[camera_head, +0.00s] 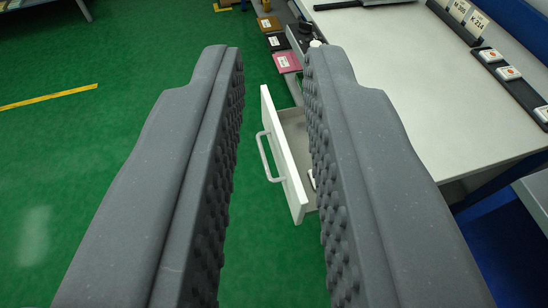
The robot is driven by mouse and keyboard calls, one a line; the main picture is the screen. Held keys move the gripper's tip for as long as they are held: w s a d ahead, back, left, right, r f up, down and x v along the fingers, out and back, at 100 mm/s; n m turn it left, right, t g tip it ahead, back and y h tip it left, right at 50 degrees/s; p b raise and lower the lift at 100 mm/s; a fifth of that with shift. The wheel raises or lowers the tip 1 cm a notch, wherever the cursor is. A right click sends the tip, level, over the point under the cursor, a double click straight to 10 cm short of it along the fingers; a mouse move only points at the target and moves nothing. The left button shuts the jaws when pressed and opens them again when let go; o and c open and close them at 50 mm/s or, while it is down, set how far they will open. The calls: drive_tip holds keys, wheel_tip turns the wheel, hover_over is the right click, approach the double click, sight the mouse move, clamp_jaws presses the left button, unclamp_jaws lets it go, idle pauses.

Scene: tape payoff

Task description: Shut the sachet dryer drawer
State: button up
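The sachet dryer drawer (283,160) is pulled out from under the left side of the white-topped bench. Its white front panel faces left and carries a white bar handle (264,156). Part of the drawer's inside shows, with a small white item at its right edge partly hidden by my right finger. My gripper (272,60) is open and empty, its two grey studded fingers wide apart. The drawer front and handle show in the gap between the fingers, apparently below and beyond them. I see no clear contact.
The white bench top (420,85) fills the upper right, with black strips holding white button boxes (508,73). Several labelled coloured blocks (286,62) line its far left side. Green floor (60,180) with a yellow line lies open to the left.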

drive_tip(key=w+f+g+p, duration=0.1)
drive_tip(key=w+f, duration=0.2)
drive_tip(key=w+f+g+h+p, duration=0.1)
drive_tip(key=w+f, duration=0.2)
drive_tip(key=w, duration=0.1)
drive_tip(key=w+f+p, duration=0.2)
drive_tip(key=w+f, duration=0.1)
drive_tip(key=shift+w+a+f+g+h, duration=0.2)
drive_tip(key=shift+a+g+h, duration=0.1)
drive_tip(key=shift+a+g, duration=0.1)
clamp_jaws()
drive_tip(key=n+g+h+p, duration=0.25)
drive_tip(key=g+p, duration=0.35)
drive_tip(key=p, duration=0.3)
hover_over(281, 170)
drive_tip(key=s+a, duration=0.6)
drive_tip(key=s, duration=0.1)
wheel_tip(281, 170, down, 31)
drive_tip(key=shift+m, duration=0.35)
drive_tip(key=x, duration=0.3)
drive_tip(key=b+x, duration=0.1)
drive_tip(key=x, duration=0.6)
drive_tip(key=shift+s+d+f+b, duration=0.15)
drive_tip(key=shift+s+d+b, duration=0.2)
drive_tip(key=shift+s+d, duration=0.05)
